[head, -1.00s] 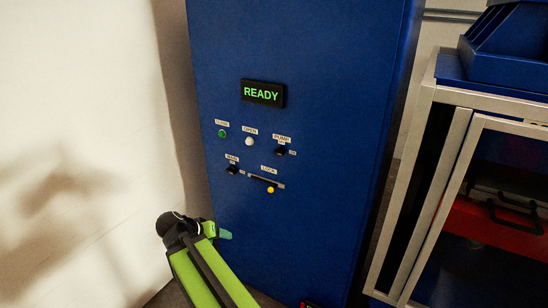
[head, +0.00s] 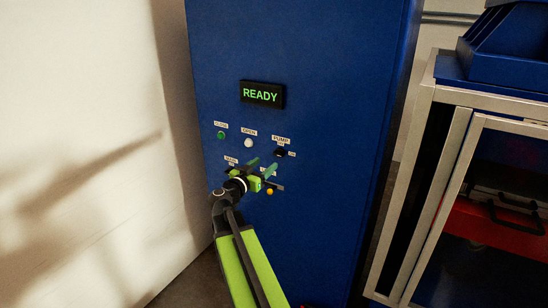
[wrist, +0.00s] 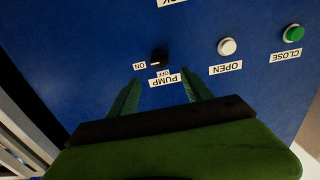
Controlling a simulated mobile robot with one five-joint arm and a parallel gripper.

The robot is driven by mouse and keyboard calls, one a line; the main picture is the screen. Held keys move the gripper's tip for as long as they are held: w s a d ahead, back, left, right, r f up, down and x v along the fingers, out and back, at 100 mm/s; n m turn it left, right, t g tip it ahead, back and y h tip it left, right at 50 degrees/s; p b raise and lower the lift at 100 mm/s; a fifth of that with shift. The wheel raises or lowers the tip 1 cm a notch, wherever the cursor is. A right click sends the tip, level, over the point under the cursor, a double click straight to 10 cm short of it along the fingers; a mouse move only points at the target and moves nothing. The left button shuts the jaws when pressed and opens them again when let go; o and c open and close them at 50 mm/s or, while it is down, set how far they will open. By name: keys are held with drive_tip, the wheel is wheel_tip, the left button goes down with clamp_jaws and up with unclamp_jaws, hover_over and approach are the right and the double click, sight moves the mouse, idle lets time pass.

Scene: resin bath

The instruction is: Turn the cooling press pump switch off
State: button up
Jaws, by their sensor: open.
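The pump switch is a small black knob (head: 279,152) under a PUMP label on the blue cabinet. In the wrist view the knob (wrist: 159,57) appears upside down, with its white mark toward ON and the OFF label beside it. My gripper (head: 262,167) is open, below and left of the pump knob in the head view. In the wrist view its two green fingers (wrist: 160,88) are spread, with the PUMP label between them and the knob just beyond the tips. The fingers hold nothing, and I cannot tell whether they touch the panel.
A green CLOSE button (head: 221,135) and a white OPEN button (head: 249,143) sit left of the knob. A yellow button (head: 270,191) is below. The READY display (head: 262,94) is above. A metal-framed cabinet (head: 450,150) stands at right, a pale wall (head: 80,120) at left.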

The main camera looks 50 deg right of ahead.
sight(277, 154)
drive_tip(key=x, duration=0.8)
drive_tip(key=shift+d, duration=0.25)
